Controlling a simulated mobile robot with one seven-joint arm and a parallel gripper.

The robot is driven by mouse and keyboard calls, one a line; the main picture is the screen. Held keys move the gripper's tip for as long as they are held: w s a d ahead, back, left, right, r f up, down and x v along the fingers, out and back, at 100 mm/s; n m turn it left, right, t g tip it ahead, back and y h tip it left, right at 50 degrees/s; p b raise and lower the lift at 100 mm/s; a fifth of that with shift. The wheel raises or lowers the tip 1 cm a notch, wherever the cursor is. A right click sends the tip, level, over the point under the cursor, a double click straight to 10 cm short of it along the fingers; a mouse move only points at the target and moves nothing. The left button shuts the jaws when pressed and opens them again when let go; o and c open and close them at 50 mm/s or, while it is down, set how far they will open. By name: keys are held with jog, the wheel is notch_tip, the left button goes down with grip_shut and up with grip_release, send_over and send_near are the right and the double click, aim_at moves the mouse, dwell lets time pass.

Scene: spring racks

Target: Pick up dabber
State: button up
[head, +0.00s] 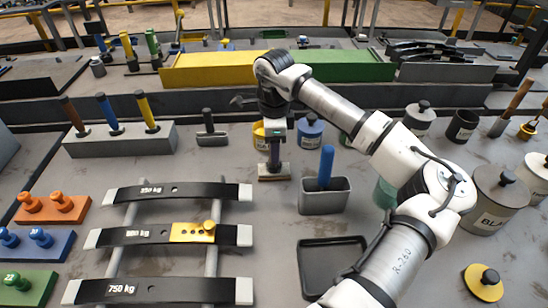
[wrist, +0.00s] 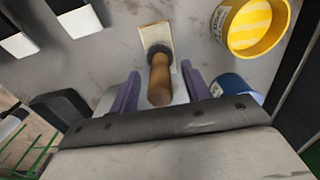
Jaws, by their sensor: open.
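The dabber has a brown wooden handle (wrist: 160,82), a dark collar and a flat cream pad. In the head view its pad (head: 273,177) rests on the grey bench, just in front of the yellow can. My gripper (head: 275,152) points down directly over it and hides most of the handle there. In the wrist view, my gripper's two purple fingers (wrist: 162,88) stand on either side of the handle, open, with a gap visible on each side.
A yellow can (head: 259,135) and a blue can (head: 310,132) stand close behind. A grey holder with a blue-handled tool (head: 325,196) is to the right. A dark-handled tool (head: 211,131) stands to the left. Leaf springs on a rack (head: 170,193) lie front left.

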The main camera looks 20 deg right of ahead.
jog(key=shift+c, duration=0.5)
grip_shut()
jog(key=shift+r, duration=0.2)
